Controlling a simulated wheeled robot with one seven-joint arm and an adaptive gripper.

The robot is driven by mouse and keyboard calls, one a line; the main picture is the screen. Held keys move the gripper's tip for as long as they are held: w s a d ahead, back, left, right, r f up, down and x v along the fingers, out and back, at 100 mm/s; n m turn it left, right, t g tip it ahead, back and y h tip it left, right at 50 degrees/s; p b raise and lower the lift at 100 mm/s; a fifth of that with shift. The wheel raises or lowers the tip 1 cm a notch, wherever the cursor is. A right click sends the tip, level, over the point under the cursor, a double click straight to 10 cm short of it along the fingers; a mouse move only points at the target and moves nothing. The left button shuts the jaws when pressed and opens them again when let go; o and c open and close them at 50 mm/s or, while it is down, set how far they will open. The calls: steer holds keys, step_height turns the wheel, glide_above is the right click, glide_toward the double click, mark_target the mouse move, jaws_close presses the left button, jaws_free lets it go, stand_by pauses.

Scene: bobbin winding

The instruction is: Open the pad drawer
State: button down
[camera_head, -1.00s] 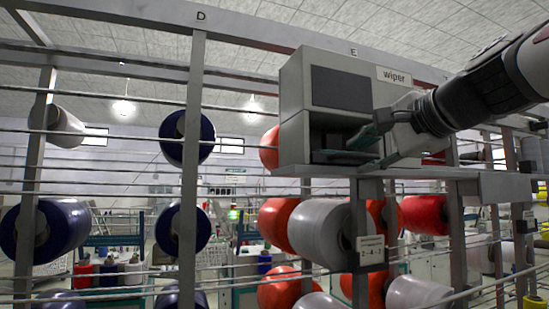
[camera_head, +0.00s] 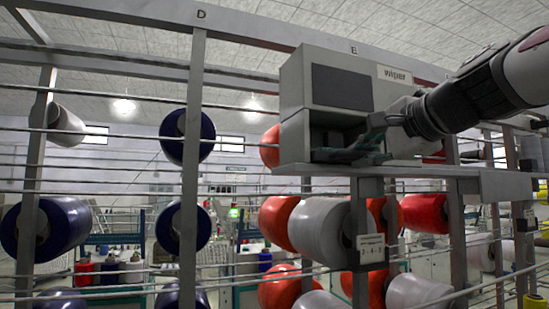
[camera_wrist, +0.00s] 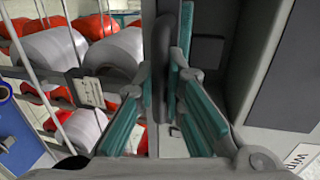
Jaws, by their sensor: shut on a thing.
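The grey box (camera_head: 295,92) with a "wiper" label stands on a shelf. Its upper front has a dark panel (camera_head: 341,88); below is a dark recess (camera_head: 325,120), partly hidden by my arm. A separate pad drawer front is hard to make out. My gripper (camera_head: 360,146) is at the recess, its teal-padded fingers drawn together. In the wrist view my gripper (camera_wrist: 168,88) is shut on a dark upright bar (camera_wrist: 162,50), seemingly the drawer handle, beside the box's open recess (camera_wrist: 208,45). How far the drawer stands out cannot be told.
The shelf (camera_head: 430,172) runs under the box to the right. Grey and red bobbins (camera_head: 320,232) hang close below it. Thin horizontal rods and upright posts (camera_head: 193,150) of the rack stand to the left, with blue bobbins (camera_head: 65,228).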

steer(key=f+v, duration=0.2)
steer(key=v, duration=0.7)
steer(key=shift+s, duration=0.45)
steer(key=shift+d, duration=0.15)
steer(key=c, duration=1.7)
jaws_free()
steer(key=shift+o, duration=0.2)
steer(key=shift+r, duration=0.1)
steer(key=v, duration=1.2)
